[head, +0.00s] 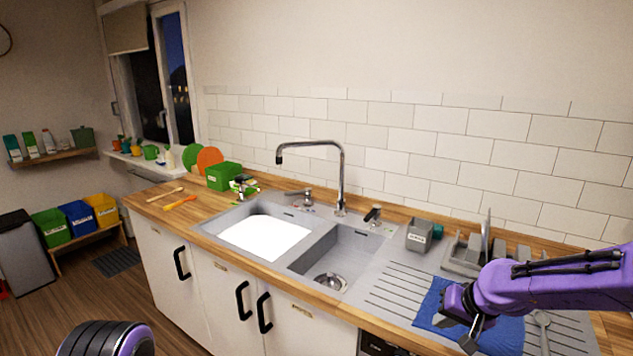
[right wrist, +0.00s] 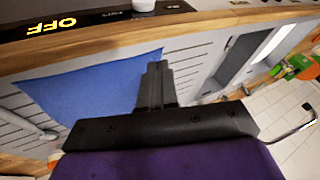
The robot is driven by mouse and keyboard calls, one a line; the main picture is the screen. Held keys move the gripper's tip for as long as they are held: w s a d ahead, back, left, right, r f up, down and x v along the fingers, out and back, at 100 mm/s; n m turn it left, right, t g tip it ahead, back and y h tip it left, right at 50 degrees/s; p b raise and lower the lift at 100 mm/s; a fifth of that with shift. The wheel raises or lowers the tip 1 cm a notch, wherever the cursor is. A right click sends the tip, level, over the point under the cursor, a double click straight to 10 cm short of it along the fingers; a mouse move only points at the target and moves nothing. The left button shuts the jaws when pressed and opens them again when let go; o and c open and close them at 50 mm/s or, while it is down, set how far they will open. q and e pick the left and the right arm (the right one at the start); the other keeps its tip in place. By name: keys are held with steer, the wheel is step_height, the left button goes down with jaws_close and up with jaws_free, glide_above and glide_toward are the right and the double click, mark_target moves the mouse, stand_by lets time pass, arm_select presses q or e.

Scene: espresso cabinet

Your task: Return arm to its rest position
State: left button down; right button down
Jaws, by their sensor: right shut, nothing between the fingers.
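My right gripper (head: 470,335) is at the lower right of the head view, above the blue cloth (head: 505,338) on the sink's ribbed drainboard. Its purple arm comes in from the right edge. In the right wrist view the gripper's fingers (right wrist: 157,82) are together with nothing between them, over the blue cloth (right wrist: 75,95). A rounded purple and black part of mine shows at the bottom left of the head view. The left gripper itself is not in view.
A grey sink with two basins (head: 345,247) and a tall faucet (head: 340,180) is set in the wooden counter. A grey holder (head: 419,236) and a dish rack (head: 463,262) stand behind the drainboard. A spoon (head: 542,325) lies beside the cloth. Below are white cabinets with black handles.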

steer(key=s+f+m+h+b, duration=0.1)
steer(key=s+f, duration=0.4)
steer(key=f, duration=0.4)
steer(key=s+f+g+h+b, duration=0.1)
steer(key=s+f, duration=0.5)
steer(key=f, duration=0.3)
steer(key=s+f+m+h+b, duration=0.1)
steer(key=s+f, duration=0.4)
steer(key=f, duration=0.4)
steer(key=s+d+f+h+b, duration=0.1)
steer(key=s+f, duration=0.2)
steer(key=s, duration=0.7)
steer(key=s+d+f+g+h+b, duration=0.1)
steer(key=s+f, duration=0.3)
steer(key=s, duration=0.6)
steer(key=shift+s+d+f+m+h+b, duration=0.15)
steer(key=shift+s+d+m+h+b, duration=0.2)
steer(key=shift+h, duration=0.25)
